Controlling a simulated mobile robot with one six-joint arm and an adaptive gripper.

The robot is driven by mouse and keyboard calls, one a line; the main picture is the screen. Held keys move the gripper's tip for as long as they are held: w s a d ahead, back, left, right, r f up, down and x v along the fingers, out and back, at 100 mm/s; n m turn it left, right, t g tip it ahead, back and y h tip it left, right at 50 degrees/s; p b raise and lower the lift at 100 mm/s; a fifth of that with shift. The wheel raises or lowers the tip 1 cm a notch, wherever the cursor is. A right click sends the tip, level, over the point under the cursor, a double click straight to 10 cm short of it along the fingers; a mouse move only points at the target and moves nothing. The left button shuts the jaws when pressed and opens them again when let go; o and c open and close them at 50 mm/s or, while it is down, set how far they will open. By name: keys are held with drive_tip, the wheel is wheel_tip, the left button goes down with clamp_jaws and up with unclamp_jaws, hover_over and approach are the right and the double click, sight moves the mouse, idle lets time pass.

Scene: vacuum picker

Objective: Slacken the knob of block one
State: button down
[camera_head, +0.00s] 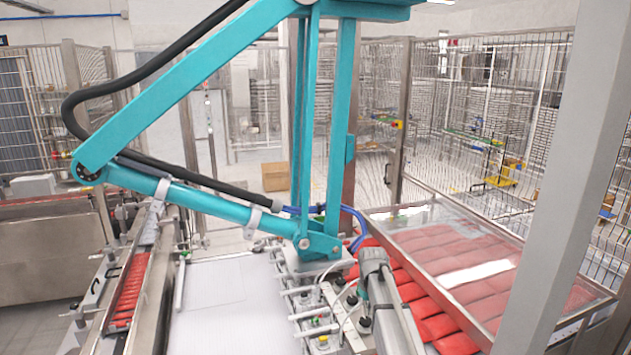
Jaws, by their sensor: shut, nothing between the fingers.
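The picker head (312,268) hangs at the lower end of the teal linkage (321,236). Below it is a row of small metal blocks (311,305) with pale rods and fittings. Small dark knobs show among them, one black knob (365,321) near the right side. Which block is block one, and how its knob is set, I cannot tell at this size. I cannot make out my gripper's fingers.
Red packs (437,327) lie along the right, beside a metal-framed clear cover (472,268). A flat white surface (215,300) lies left of the blocks. A narrow channel of red packs (130,290) runs farther left. The teal linkage and black hose cross above.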

sight(365, 323)
drive_tip(key=shift+f, duration=0.1)
idle(0.4)
drive_tip(key=shift+f+b, duration=3.4)
drive_tip(key=shift+b, duration=0.15)
drive_tip(key=shift+w, duration=0.25)
drive_tip(key=shift+w+d, duration=0.15)
drive_tip(key=shift+d, duration=0.65)
drive_tip(key=shift+w+d, duration=0.3)
drive_tip(key=shift+d, duration=0.15)
drive_tip(key=shift+s+d, duration=0.25)
drive_tip(key=shift+s, duration=0.1)
